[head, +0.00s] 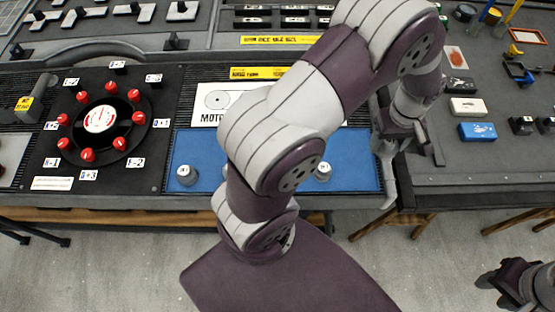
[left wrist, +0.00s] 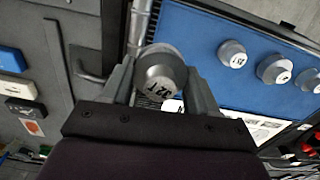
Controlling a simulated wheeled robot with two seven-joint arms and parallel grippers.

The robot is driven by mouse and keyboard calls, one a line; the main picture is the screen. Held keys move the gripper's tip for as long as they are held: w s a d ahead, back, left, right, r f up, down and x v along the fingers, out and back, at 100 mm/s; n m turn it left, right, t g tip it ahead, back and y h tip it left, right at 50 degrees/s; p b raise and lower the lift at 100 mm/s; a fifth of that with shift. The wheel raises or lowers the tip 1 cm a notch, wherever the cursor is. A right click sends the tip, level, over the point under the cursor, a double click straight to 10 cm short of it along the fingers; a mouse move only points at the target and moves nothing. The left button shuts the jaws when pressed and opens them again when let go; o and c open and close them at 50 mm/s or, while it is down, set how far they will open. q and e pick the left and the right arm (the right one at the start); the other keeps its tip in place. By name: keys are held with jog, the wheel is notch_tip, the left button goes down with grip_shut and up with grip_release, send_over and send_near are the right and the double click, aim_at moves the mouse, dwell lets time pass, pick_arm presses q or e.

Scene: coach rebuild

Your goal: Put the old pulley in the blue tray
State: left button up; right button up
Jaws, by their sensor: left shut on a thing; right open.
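The old pulley (left wrist: 160,68), a grey round piece marked with what reads like "32 T", is between the fingers of my left gripper (left wrist: 160,82) in the left wrist view. My left gripper (head: 408,148) shows in the head view by the gap right of the blue surface; I cannot make out the pulley there. The wide blue surface (head: 356,150), which looks like the blue tray, is partly hidden by my left arm. It also shows in the left wrist view (left wrist: 200,25). My right gripper (head: 493,290) is open at the lower right, over the floor.
Grey marked pieces (head: 186,175) stand on the blue surface; several show in the left wrist view (left wrist: 275,68). A black dial with red knobs (head: 100,119) is at the left. A small blue box (head: 477,131) and white box (head: 467,107) lie on the right bench (head: 440,182).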

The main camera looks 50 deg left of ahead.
pick_arm(q)
jog(key=shift+s+d+f+n, duration=0.1)
jog(key=shift+s+n, duration=0.15)
jog(key=shift+n, duration=0.65)
jog(key=n, duration=0.2)
jog(key=shift+s+d+n+b, duration=0.2)
jog(key=shift+d+n+b, duration=0.05)
jog(key=shift+n+b, duration=0.05)
jog(key=shift+a, duration=0.15)
jog(key=p, duration=0.2)
send_over(351, 140)
notch_tip(351, 140, down, 6)
jog(key=shift+f, duration=0.25)
notch_tip(351, 140, down, 4)
jog(key=shift+s+r+p, duration=0.15)
jog(key=shift+r+p, duration=0.05)
jog(key=shift+p, duration=0.25)
jog(key=shift+f, duration=0.4)
